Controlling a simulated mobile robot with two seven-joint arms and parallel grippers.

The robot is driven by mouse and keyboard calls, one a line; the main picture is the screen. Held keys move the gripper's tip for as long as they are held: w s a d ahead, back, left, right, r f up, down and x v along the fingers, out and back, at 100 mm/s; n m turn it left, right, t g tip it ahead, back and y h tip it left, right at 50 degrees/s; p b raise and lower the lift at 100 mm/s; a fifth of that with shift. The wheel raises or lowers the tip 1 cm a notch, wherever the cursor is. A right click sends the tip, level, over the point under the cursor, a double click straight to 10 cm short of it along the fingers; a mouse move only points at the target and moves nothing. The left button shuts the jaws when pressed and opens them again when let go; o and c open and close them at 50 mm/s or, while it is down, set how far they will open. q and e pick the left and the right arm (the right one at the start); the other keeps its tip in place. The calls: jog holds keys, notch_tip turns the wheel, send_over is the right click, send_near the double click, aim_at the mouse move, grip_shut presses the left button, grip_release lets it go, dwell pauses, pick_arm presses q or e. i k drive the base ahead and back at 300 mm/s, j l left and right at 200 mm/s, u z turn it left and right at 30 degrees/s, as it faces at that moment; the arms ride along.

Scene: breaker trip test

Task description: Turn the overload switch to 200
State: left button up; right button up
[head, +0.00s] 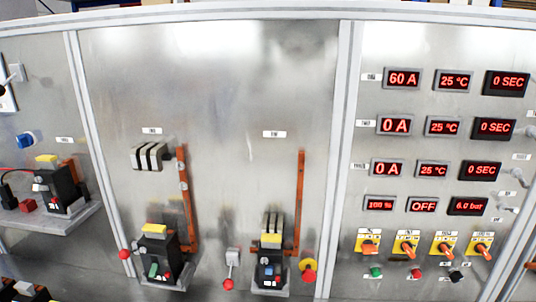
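A row of rotary switches with orange handles on yellow plates is at the lower right of the panel. They are a first switch (369,247), a second (407,249), a third (445,250) and a rightmost one (483,251). Their labels and scale marks are too small to read, so I cannot tell which is the overload switch or its setting. Above them, red-lit displays include a top one reading 60 A (403,78), one reading 100 % (380,204) and one reading OFF (423,205). Neither gripper is in view.
Small green (376,272), red (416,273) and black (456,276) buttons sit below the switches. A red-and-yellow mushroom button (308,270) is left of them. Breaker units (158,256) (270,262) stand on ledges in the middle panel. The panel's upper middle is bare.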

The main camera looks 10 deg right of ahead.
aim_at(481, 247)
jog(key=z, duration=1.6)
